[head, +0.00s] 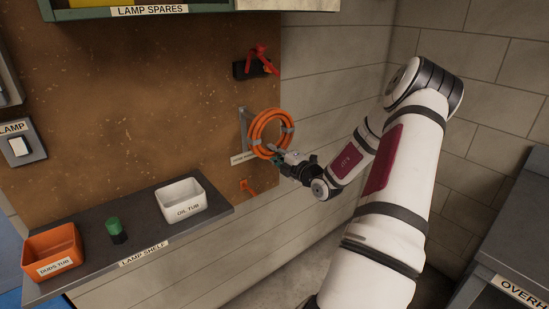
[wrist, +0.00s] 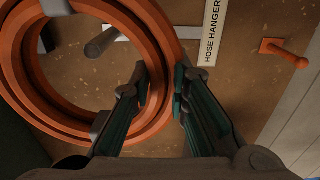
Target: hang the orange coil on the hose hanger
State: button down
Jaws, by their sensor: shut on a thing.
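The orange coil (head: 253,132) is a ring of hose with grey bands, upright in front of the brown board. My gripper (head: 281,157) is shut on its lower rim, and the coil (wrist: 22,85) fills the left of the wrist view. There my gripper's fingers (wrist: 161,82) stand on either side of the rim. The hose hanger (head: 243,124) is a grey bracket on the board behind the coil, with a label below. In the wrist view the hanger's grey peg (wrist: 102,42) shows inside the ring's opening. I cannot tell whether the peg reaches through the ring.
A black holder with a red item (head: 258,64) is above the hanger. An orange peg (head: 246,186) is below it. The lamp shelf (head: 145,222) at lower left bears a white tub (head: 181,200), a green-topped item (head: 115,228) and an orange bin (head: 50,252).

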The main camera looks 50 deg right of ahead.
jog(key=shift+b+x, duration=1.4)
jog(key=shift+x, duration=1.05)
jog(key=shift+f, duration=0.1)
